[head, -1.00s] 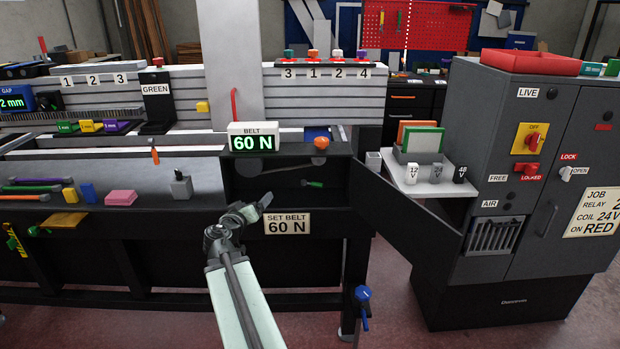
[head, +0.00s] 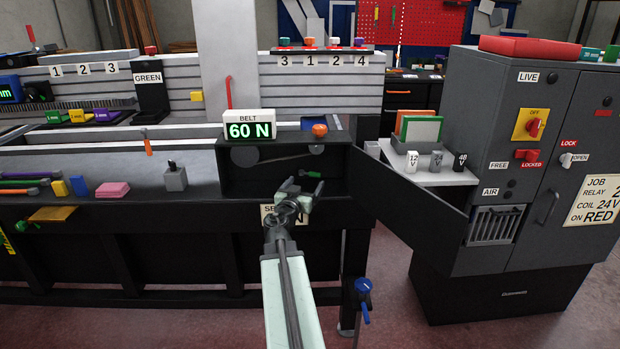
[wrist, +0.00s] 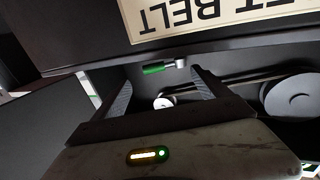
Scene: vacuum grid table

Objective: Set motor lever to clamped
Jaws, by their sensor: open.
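The motor lever, a small lever with a green handle and a grey end, shows in the wrist view (wrist: 158,68), lying across the gap just beyond my fingertips. My gripper (head: 304,190) is open and empty at the front of the dark belt compartment (head: 232,182). In the wrist view my gripper (wrist: 160,80) has its two fingers spread, with the lever apart from both. The belt display (head: 250,130) above reads 60 N.
The belt runs between a large pulley (wrist: 290,97) and a small pulley (wrist: 163,101). An open dark door (head: 408,205) stands right of the compartment. An orange knob (head: 320,130) sits on top. The set-belt sign (wrist: 220,15) is below the opening.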

